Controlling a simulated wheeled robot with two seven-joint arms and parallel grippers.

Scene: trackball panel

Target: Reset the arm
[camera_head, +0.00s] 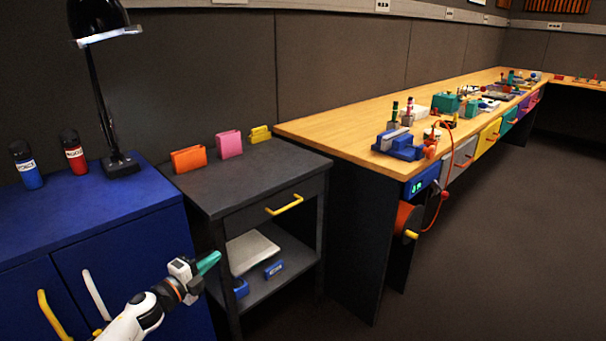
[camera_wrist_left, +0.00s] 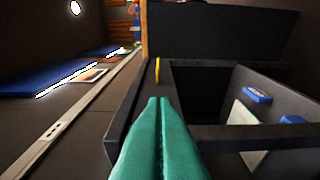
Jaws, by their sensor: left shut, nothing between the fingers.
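My left arm comes in from the lower left of the head view. Its gripper (camera_head: 208,262) has teal fingers and is in front of the dark side table, near its left front leg. In the left wrist view the two teal fingers (camera_wrist_left: 160,103) lie together, shut and empty. The fingers appear apart from the furniture, though the exact gap is hard to tell. My right gripper is in neither view. No trackball can be made out.
The blue cabinet (camera_head: 120,235) stands left of the dark side table (camera_head: 250,175), whose drawer has a yellow handle (camera_head: 284,204). Its lower shelf holds a grey flat item (camera_head: 252,250). The long wooden bench (camera_head: 345,128) runs right. The floor (camera_head: 500,240) at right is open.

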